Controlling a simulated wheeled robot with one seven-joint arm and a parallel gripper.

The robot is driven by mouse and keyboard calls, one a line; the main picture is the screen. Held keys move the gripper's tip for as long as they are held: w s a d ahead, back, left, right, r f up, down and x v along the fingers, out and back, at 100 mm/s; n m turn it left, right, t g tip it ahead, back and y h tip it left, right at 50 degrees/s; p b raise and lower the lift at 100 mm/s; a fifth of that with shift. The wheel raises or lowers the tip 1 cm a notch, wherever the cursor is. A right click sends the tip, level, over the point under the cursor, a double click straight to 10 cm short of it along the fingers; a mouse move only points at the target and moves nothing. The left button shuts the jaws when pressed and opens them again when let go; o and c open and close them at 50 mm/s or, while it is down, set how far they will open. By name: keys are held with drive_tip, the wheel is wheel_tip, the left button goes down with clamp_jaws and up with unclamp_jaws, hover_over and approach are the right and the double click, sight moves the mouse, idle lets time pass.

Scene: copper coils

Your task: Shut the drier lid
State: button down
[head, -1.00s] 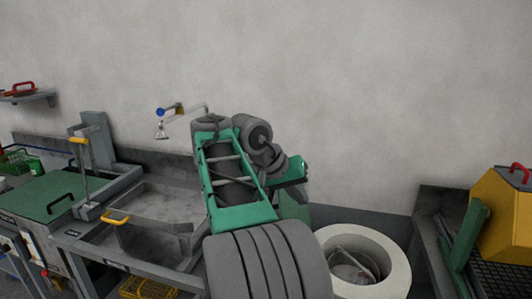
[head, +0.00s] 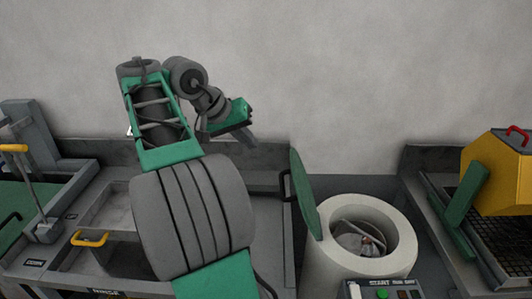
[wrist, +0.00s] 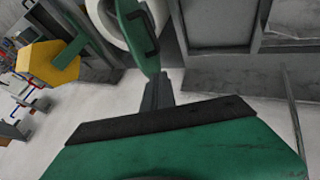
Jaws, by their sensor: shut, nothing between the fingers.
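The drier is a pale round tub (head: 326,258) at the lower right of the head view, with a coil and metal inside its open mouth. Its green lid (head: 305,193) stands open, upright on edge at the tub's left rim. A dark handle (head: 285,186) is on the lid's left face. In the wrist view the lid (wrist: 134,38) and its handle (wrist: 151,45) are just beyond my fingertips, with the tub (wrist: 104,17) behind. My gripper (head: 250,139) is shut and empty, above and left of the lid. Any contact with the lid cannot be told.
A control panel with a green start button (head: 382,294) is in front of the drier. A yellow hooded machine (head: 497,172) stands at the right. A grey sink bench with a yellow handle (head: 89,238) is at the left. The wall behind is bare.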

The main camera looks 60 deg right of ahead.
drive_tip(key=b, duration=0.3)
hover_over(281, 179)
drive_tip(key=w+a, duration=0.2)
drive_tip(key=w, duration=0.1)
wheel_tip(281, 179, down, 8)
drive_tip(key=s+d, duration=0.2)
drive_tip(key=s, duration=0.1)
drive_tip(key=shift+r, duration=0.1)
drive_tip(key=shift+r, duration=0.1)
